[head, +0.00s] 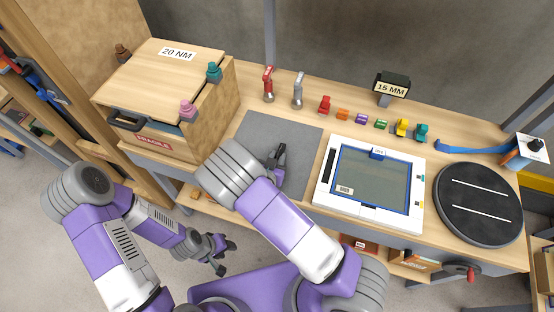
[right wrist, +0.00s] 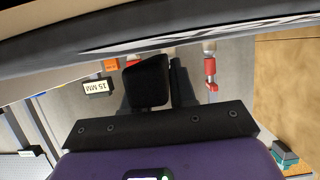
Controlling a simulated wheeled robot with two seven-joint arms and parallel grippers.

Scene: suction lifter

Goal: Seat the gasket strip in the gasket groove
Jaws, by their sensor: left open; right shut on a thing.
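A white frame (head: 319,192) with a blue-edged grey-green pane (head: 372,180) lies on the bench, right of the grey mat. A black bar runs along its left side. A blue strip (head: 475,149) lies at the back right, against a small box. I cannot tell for sure which part is the gasket strip or the groove. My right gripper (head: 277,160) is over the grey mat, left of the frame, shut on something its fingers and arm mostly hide. Its dark fingers show in the right wrist view (right wrist: 163,82). My left gripper (head: 220,252) is open and empty, low in front of the bench.
A wooden box (head: 160,75) marked 20 NM stands at the left. A red lever (head: 268,84), a grey lever (head: 298,90) and several coloured pieces line the back, by a 15 MM sign (head: 391,87). A black turntable (head: 479,203) is at the right. The grey mat (head: 262,124) is mostly clear.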

